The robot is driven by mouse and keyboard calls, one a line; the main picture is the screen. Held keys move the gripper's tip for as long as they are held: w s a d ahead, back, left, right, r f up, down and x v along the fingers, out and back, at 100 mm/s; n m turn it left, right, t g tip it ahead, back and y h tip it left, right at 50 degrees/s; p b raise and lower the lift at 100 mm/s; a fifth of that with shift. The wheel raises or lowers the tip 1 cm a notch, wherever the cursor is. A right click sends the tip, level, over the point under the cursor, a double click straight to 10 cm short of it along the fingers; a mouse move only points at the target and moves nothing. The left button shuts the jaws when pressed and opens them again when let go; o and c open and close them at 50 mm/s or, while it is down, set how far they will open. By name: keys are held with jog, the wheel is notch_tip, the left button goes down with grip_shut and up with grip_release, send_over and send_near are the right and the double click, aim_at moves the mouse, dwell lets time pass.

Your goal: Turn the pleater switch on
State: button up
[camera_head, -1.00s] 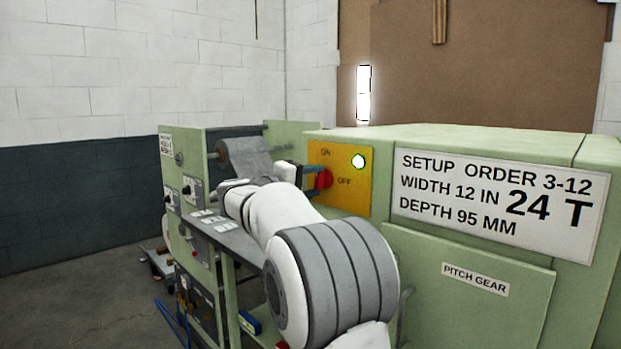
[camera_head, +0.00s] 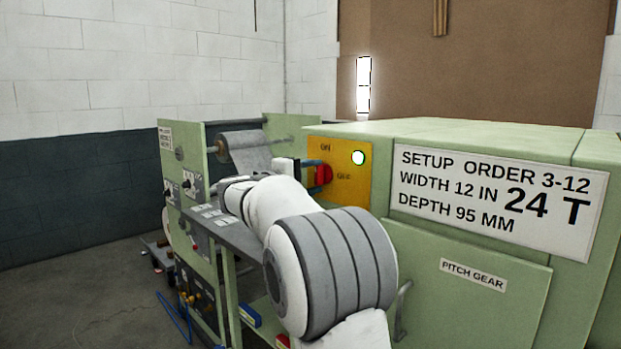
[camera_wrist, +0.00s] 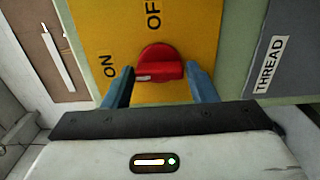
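The pleater switch is a red knob (camera_head: 324,175) on a yellow plate (camera_head: 352,192) marked ON and OFF. In the wrist view the red knob (camera_wrist: 158,71) sits between my fingertips, its raised bar lying crosswise with one end toward the ON side. My gripper (camera_wrist: 161,80) has its two blue fingers apart, one at each end of the bar, with small gaps seeming to show. In the head view my gripper (camera_head: 312,172) is at the knob, partly hiding it. A round green lamp (camera_head: 358,158) on the plate is lit.
A white setup sign (camera_head: 500,200) and a pitch gear cover (camera_head: 465,300) are right of the plate. A grey roll (camera_head: 245,152) is behind my arm. In the wrist view a grey THREAD panel (camera_wrist: 280,60) is at the right. A white light (camera_head: 363,85) glows above the machine.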

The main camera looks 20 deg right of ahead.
jog(key=o, duration=0.3)
jog(key=shift+o, duration=0.2)
jog(key=v, duration=0.7)
jog(key=shift+a, duration=0.35)
jog(key=shift+s, duration=0.15)
jog(key=s+f+g+y+p, duration=0.2)
jog(key=s+f+y+p, duration=0.2)
jog(key=s, duration=0.4)
jog(key=s+f+g+y+p, duration=0.1)
jog(key=s+f+y+p, duration=0.3)
jog(key=s, duration=0.4)
jog(key=s+a+f+m+y+p, duration=0.2)
jog(key=s+a+f+y+p, duration=0.1)
jog(key=s, duration=0.5)
jog(key=s+a+f+m+y+p, duration=0.2)
jog(key=s+a+f+y+p, duration=0.1)
jog(key=s+a+y, duration=0.3)
jog(key=shift+s+a+g, duration=0.3)
jog(key=shift+s+a, duration=0.75)
jog(key=shift+s, duration=0.1)
